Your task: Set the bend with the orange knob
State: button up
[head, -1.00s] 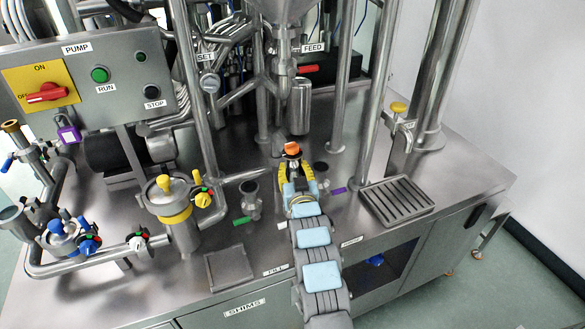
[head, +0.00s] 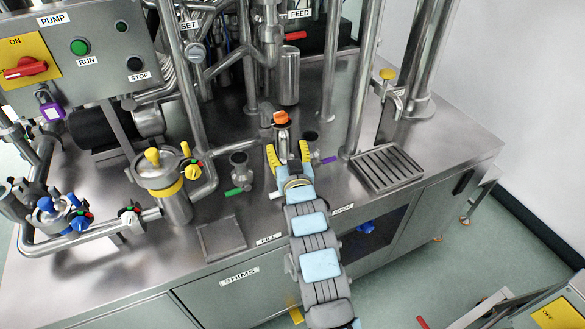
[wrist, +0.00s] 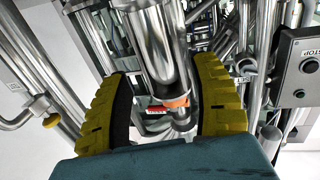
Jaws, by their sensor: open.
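The orange knob (head: 281,118) sits on top of a short upright steel pipe near the middle of the bench. A small grey bend (head: 266,117) sticks out to the left beside the knob. My gripper (head: 288,146) is open, its yellow fingers spread on the near side of this pipe. In the wrist view, a steel tube with an orange part (wrist: 176,101) at its lower end shows between the spread fingers of my gripper (wrist: 168,95). I see no finger touching the knob. The lower part of the pipe is partly hidden by my gripper.
A green-handled valve (head: 240,172) stands to the left and a purple-handled fitting (head: 312,145) close to the right. A steel cylinder (head: 289,77) hangs behind the knob. A slatted drain tray (head: 388,168) lies to the right, a flat square plate (head: 222,238) to the front left.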

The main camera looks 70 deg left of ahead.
jog(key=d, duration=0.7)
jog(key=shift+s+d, duration=0.35)
jog(key=shift+s, duration=0.05)
dwell(0.3)
